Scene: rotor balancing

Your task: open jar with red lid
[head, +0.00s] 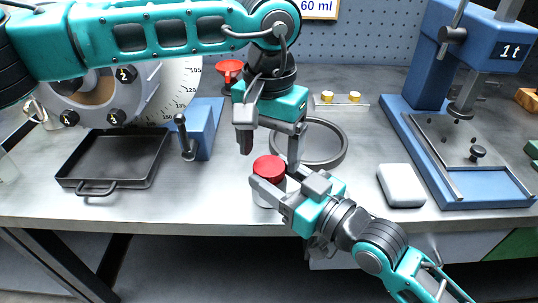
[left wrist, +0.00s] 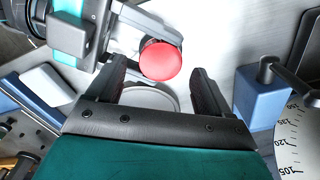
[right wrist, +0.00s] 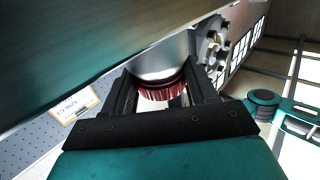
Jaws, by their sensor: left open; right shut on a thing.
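The jar with a red lid (head: 269,168) stands near the front edge of the bench; the lid is on it. Its lid faces up in the left wrist view (left wrist: 161,61) and shows its ribbed side in the right wrist view (right wrist: 161,90). My right gripper (head: 268,190) is shut on the jar's body, below the lid, from the front right. My left gripper (head: 267,147) is open and points down above and behind the lid, apart from it. Much of the jar body is hidden by my right gripper.
A grey ring (head: 345,146) lies behind the jar. A black tray (head: 70,180) and a blue block with a lever (head: 205,140) are to the left. A white box (head: 401,186) and a blue press (head: 490,204) are to the right. A red funnel (head: 229,69) stands behind.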

